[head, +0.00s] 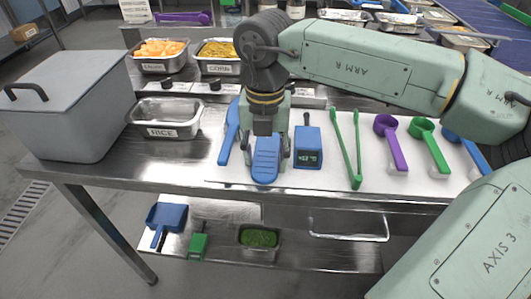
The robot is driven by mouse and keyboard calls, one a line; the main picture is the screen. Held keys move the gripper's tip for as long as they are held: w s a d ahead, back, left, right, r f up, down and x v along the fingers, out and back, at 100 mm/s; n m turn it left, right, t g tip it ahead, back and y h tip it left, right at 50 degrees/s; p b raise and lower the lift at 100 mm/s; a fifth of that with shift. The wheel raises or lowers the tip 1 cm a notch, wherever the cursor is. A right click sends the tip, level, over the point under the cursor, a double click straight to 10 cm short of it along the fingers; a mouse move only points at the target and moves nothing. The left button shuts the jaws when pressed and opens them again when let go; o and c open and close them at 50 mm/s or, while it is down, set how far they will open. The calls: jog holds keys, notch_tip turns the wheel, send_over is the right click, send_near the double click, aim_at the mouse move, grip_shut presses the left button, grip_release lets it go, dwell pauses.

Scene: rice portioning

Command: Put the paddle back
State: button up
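My gripper (267,157) is over the left part of the white mat, pointing down. Its two fingers are spread on either side of a blue ridged flat piece (266,165); whether they touch it I cannot tell, and its upper part is hidden behind the gripper. A long blue flat tool (230,132), paddle-like in shape, lies on the mat just left of my gripper, apart from it. I cannot tell for sure which of the two blue things is the paddle. The white mat (330,178) lies along the front of the steel table.
Right of my gripper lie a blue device with a display (307,150), green tongs (357,165), a purple scoop (391,145) and a green scoop (430,148). The RICE pan (165,131) and a grey lidded box (75,115) stand left. My arm covers the back right.

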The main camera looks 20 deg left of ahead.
jog(key=o, duration=0.3)
jog(key=shift+o, duration=0.2)
notch_tip(320, 180, up, 12)
jog(key=b, duration=0.1)
jog(key=shift+r+b, duration=0.2)
jog(key=shift+b, duration=0.1)
dwell(1.2)
